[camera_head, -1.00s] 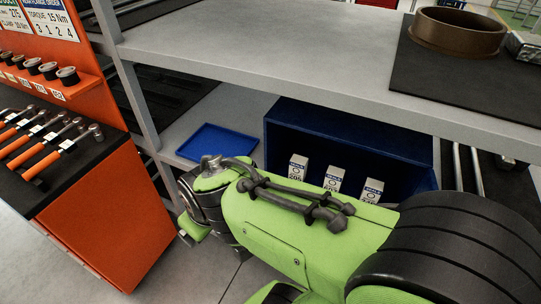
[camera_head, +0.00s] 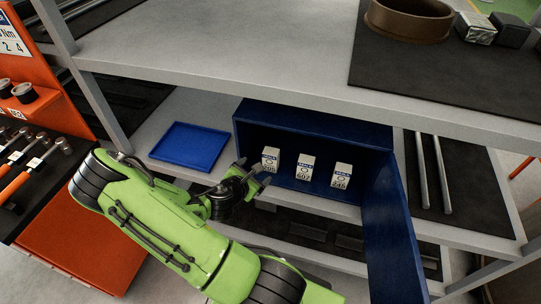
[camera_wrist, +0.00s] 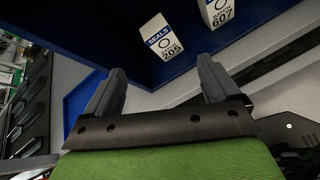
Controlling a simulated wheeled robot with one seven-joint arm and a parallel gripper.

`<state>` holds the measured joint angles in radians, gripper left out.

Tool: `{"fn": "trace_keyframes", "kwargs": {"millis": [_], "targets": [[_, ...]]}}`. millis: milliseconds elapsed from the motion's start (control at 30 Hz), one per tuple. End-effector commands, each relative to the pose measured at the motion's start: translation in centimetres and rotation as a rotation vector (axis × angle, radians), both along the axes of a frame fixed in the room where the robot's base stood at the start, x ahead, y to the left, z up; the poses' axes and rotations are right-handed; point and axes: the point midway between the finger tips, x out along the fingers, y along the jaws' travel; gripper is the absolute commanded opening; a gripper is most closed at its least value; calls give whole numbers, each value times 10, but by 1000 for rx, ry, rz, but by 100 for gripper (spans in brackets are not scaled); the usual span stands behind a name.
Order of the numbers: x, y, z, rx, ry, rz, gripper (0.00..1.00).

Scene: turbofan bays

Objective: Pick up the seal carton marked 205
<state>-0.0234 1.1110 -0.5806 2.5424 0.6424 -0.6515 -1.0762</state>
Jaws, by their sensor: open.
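The seal carton marked 205 (camera_wrist: 162,39) is a small white box with a blue SEALS band, upright inside a dark blue open-fronted box. In the head view the same carton (camera_head: 270,160) is the leftmost of three in a row. My gripper (camera_head: 262,179) is open and empty, just in front of the blue box's opening and close to carton 205. In the wrist view its two grey fingers (camera_wrist: 160,90) are spread apart, with carton 205 ahead between and beyond them, apart from both. Carton 607 (camera_wrist: 220,12) stands to its right.
Carton 245 (camera_head: 342,175) stands at the right of the row. The blue box (camera_head: 300,112) has a door or panel (camera_head: 392,230) swung out at its right. A flat blue tray (camera_head: 188,146) lies to the left. The upper grey shelf (camera_head: 220,50) overhangs the space.

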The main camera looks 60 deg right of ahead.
Motion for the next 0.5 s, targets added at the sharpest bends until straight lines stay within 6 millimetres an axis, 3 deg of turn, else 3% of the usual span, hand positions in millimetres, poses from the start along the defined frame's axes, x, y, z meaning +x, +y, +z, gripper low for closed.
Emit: {"fn": "trace_keyframes", "kwargs": {"millis": [100, 200, 500], "targets": [[-7, -13, -1, -75, 235, 177, 89], [-7, -17, -4, -100, 328, 257, 89], [-4, -34, -25, -93, 332, 267, 89]]}}
